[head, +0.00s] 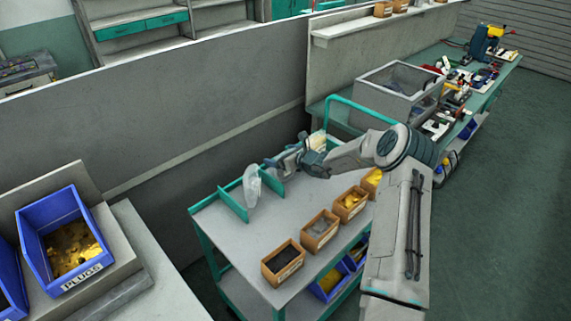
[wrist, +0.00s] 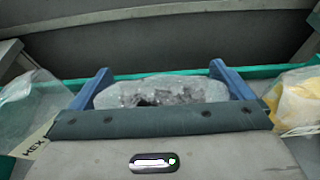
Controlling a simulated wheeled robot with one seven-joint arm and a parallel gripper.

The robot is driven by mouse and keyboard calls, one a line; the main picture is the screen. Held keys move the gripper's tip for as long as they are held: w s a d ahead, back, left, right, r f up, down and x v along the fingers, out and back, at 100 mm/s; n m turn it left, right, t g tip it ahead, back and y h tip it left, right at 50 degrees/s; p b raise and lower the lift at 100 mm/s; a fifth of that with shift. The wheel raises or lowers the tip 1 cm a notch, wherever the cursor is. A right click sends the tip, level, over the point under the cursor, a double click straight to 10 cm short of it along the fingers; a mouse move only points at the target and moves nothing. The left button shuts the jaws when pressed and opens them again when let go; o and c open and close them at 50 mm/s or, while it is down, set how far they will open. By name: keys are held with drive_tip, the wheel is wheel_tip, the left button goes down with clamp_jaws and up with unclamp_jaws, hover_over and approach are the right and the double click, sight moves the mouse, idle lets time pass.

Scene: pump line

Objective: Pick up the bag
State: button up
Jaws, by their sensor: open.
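A clear bag of small grey parts (wrist: 160,90) lies between the two blue fingers of my gripper (wrist: 160,68) in the wrist view. My gripper is open, with one finger on each side of the bag. I cannot tell whether the fingers touch it. In the head view my gripper (head: 272,163) is over the far side of the cart and hides this middle bag. A second clear bag (head: 252,185) stands to its left and also shows in the wrist view (wrist: 30,105). A third bag with yellowish contents (wrist: 298,98) is to the right.
Green dividers (head: 233,205) stand on the cart (head: 225,240) near the bags. Several small brown bins (head: 283,262) line the cart's near side. A grey wall (head: 180,110) rises behind it. A blue bin marked PLUGS (head: 70,250) is at left.

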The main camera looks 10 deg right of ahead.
sight(284, 146)
drive_tip(key=c, duration=0.6)
drive_tip(key=shift+c, duration=0.2)
drive_tip(key=shift+r, duration=0.2)
drive_tip(key=shift+r+b, duration=0.35)
drive_tip(key=shift+r, duration=0.3)
drive_tip(key=r, duration=0.2)
drive_tip(key=shift+d+r+b, duration=0.25)
drive_tip(key=shift+r+b, duration=0.1)
drive_tip(key=shift+b, duration=0.05)
drive_tip(key=s+d+r+b, duration=0.1)
drive_tip(key=s+d+r, duration=0.4)
drive_tip(key=d, duration=0.5)
drive_tip(key=shift+s+r, duration=0.15)
drive_tip(key=shift+r, duration=0.65)
